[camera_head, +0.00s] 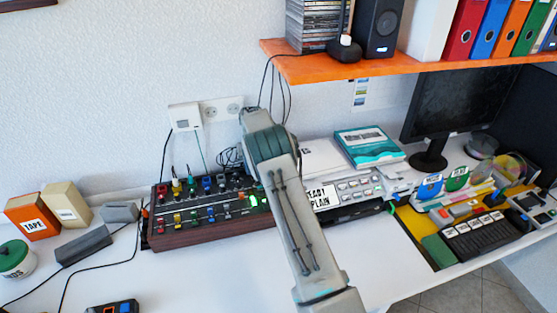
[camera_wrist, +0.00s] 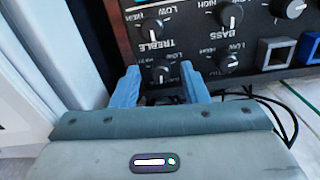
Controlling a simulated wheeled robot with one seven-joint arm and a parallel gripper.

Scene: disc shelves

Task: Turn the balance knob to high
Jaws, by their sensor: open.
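A dark control panel (camera_wrist: 185,28) fills the upper part of the wrist view. It has several black knobs with white pointer lines and LOW and HIGH marks. TREBLE and BASS can be read; I cannot read a balance label. My gripper (camera_wrist: 159,72) is open, with its two blue fingers on either side of a small dark knob (camera_wrist: 160,74). Whether the fingers touch it I cannot tell. In the head view, a dark mixer with a wooden front (camera_head: 195,234) and coloured controls stands left of my arm. My arm hides part of the desk, and the gripper is not clear there.
Grey and blue square buttons (camera_wrist: 275,52) lie right of the knobs, with loose black cables below. An orange shelf (camera_head: 400,72) overhangs the desk's back. A monitor (camera_head: 455,100) stands at right.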

